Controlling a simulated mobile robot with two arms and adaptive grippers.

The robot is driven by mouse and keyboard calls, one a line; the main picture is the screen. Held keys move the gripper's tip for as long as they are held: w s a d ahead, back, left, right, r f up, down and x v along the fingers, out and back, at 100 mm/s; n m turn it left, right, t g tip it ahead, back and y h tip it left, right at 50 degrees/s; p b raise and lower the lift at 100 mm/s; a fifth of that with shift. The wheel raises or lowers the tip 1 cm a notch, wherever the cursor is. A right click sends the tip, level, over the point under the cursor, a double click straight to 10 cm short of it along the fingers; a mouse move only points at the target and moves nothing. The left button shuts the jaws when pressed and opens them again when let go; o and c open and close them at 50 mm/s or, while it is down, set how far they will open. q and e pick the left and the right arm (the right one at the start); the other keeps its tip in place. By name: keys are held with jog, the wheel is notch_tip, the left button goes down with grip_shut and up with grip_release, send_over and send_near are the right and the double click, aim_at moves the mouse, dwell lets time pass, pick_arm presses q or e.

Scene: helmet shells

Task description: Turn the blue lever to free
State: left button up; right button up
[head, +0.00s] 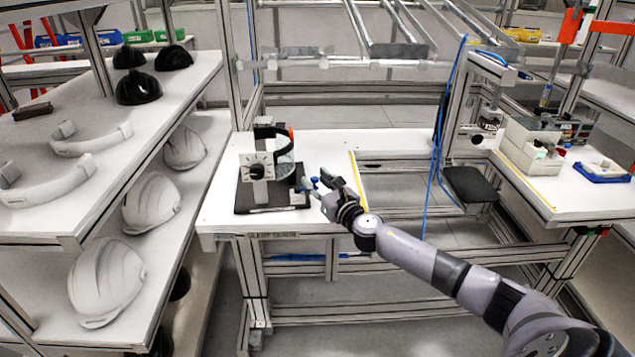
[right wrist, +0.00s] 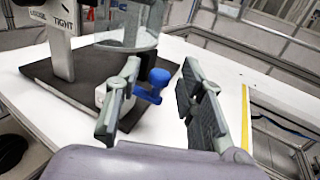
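The blue lever (right wrist: 158,82) is small, with a round knob. It sits on a pale mount at the edge of a black base plate (right wrist: 75,75). In the head view the lever (head: 309,183) shows as a small blue spot at the plate's right side. My right gripper (head: 320,184) is open beside it. In the right wrist view the lever stands between the two fingers of my right gripper (right wrist: 163,95), nearer the left finger; whether that finger touches it I cannot tell. My left gripper is not in view.
A stand with a dial plate (head: 258,168) and a clear ring (head: 284,160) rises from the base plate on the white table (head: 325,145). A yellow strip (head: 357,178) marks the table's right part. Shelves with white helmet shells (head: 150,202) stand at left.

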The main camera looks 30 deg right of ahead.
grip_shut()
dwell(0.3)
